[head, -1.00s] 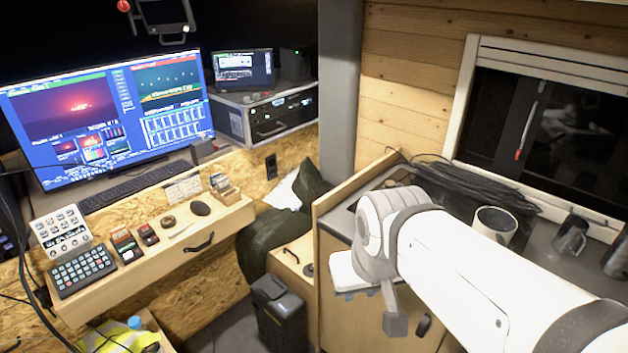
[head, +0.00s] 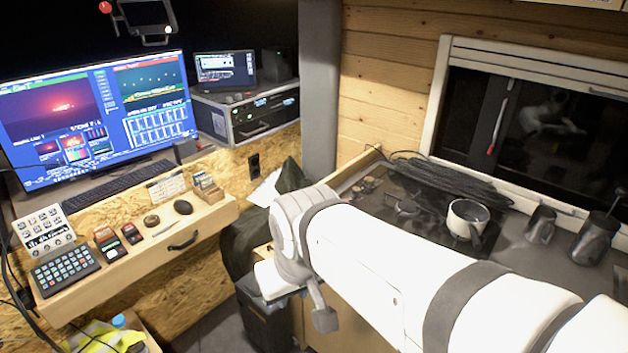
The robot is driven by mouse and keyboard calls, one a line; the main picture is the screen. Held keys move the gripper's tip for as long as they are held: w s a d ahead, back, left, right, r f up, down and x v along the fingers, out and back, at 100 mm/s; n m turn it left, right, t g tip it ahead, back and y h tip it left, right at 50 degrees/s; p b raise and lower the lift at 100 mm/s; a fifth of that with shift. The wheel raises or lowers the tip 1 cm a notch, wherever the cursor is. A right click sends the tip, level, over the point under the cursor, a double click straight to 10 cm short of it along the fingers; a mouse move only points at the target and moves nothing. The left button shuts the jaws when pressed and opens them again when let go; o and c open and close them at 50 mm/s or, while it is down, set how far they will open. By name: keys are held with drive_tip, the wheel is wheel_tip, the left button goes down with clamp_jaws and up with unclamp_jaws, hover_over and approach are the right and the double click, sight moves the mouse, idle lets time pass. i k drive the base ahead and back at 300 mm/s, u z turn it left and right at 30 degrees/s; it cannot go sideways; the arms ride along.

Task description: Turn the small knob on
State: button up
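No part can be picked out for certain as the small knob. A black cooktop (head: 432,205) lies on the counter at the right, with dark burner parts on its left side. A white pot with a dark handle (head: 468,218) stands on it. The counter's front face below is mostly hidden by my white arm. My gripper end (head: 290,296) hangs in front of the counter's left end, apart from the cooktop. Its fingers cannot be made out clearly, and I see nothing held there.
A desk at the left carries a large monitor (head: 98,115), a button panel (head: 64,270) and small boxes. A black bin (head: 262,315) stands on the floor behind my gripper. Dark mugs (head: 595,238) and coiled cable (head: 450,178) lie along the counter's back.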

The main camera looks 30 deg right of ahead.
sight(356, 190)
drive_tip(key=k, duration=0.9)
drive_tip(key=z, duration=0.85)
drive_tip(key=i, duration=1)
drive_tip(key=u, duration=0.45)
drive_tip(key=k, duration=0.5)
drive_tip(key=u, duration=0.8)
drive_tip(key=k, duration=0.9)
drive_tip(key=u, duration=0.7)
drive_tip(key=i, duration=1.15)
drive_tip(key=z, duration=0.7)
drive_tip(key=i, duration=1.25)
drive_tip(key=z, duration=0.9)
